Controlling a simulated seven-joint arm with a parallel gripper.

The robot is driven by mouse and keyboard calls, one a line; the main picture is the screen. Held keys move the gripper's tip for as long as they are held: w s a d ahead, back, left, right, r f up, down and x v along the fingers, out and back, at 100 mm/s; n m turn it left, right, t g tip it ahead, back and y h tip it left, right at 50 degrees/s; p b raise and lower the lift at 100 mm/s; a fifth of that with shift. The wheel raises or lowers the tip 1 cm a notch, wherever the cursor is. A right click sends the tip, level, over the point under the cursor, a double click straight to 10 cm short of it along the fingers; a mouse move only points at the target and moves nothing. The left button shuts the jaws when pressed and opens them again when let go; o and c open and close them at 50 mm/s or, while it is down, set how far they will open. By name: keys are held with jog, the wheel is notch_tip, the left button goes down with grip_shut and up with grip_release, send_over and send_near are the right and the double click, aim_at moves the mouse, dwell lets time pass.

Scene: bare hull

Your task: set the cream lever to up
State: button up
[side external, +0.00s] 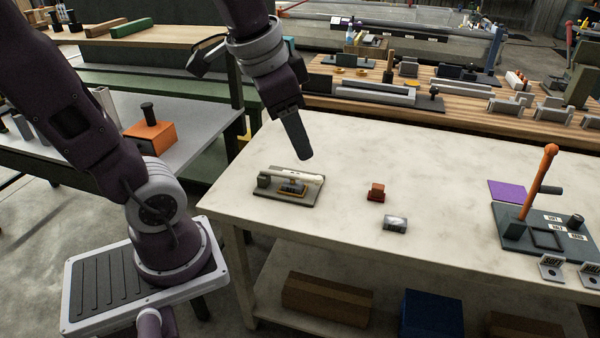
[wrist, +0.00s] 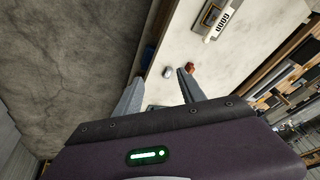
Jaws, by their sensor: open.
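The cream lever (side external: 306,176) lies low, nearly level, over a grey base plate (side external: 312,195) on the left part of the pale table. A dark block stands at the plate's left end, and a small yellow-edged part sits beside the lever. In the wrist view a cream strip with dark lettering, which looks like the lever (wrist: 222,22), shows near the top right. My gripper (side external: 304,156) is above the table, behind and above the lever, and touches nothing. In the wrist view its two fingers (wrist: 160,87) are apart with nothing between them.
A red block (side external: 376,193) and a small grey-white block (side external: 395,223) lie right of the plate. A dark stand (side external: 550,249) with a tall orange lever (side external: 541,180) and a purple square (side external: 508,190) are at the right. The table between is mostly clear.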

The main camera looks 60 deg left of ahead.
jog(key=w+a+f+m, duration=0.1)
jog(key=w+a, duration=0.1)
jog(key=w, duration=0.1)
jog(key=w+a+f+m+g, duration=0.1)
jog(key=w+a+f, duration=0.1)
jog(key=w+a, duration=0.1)
jog(key=w+a+f+g, duration=0.1)
jog(key=w+a+f, duration=0.1)
jog(key=w+a, duration=0.1)
jog(key=shift+w+a+f+m, duration=0.1)
jog(key=shift+w+a+m, duration=0.1)
jog(key=shift+w+m, duration=0.25)
jog(key=shift+c, duration=0.3)
jog(key=m+g, duration=0.2)
jog(key=m, duration=0.2)
send_over(309, 176)
jog(key=shift+h, duration=0.4)
jog(key=f, duration=1.5)
jog(key=shift+d, duration=0.3)
jog(key=f, duration=0.7)
jog(key=shift+a, duration=0.2)
jog(key=shift+f, duration=0.4)
grip_shut()
jog(key=shift+r, duration=0.1)
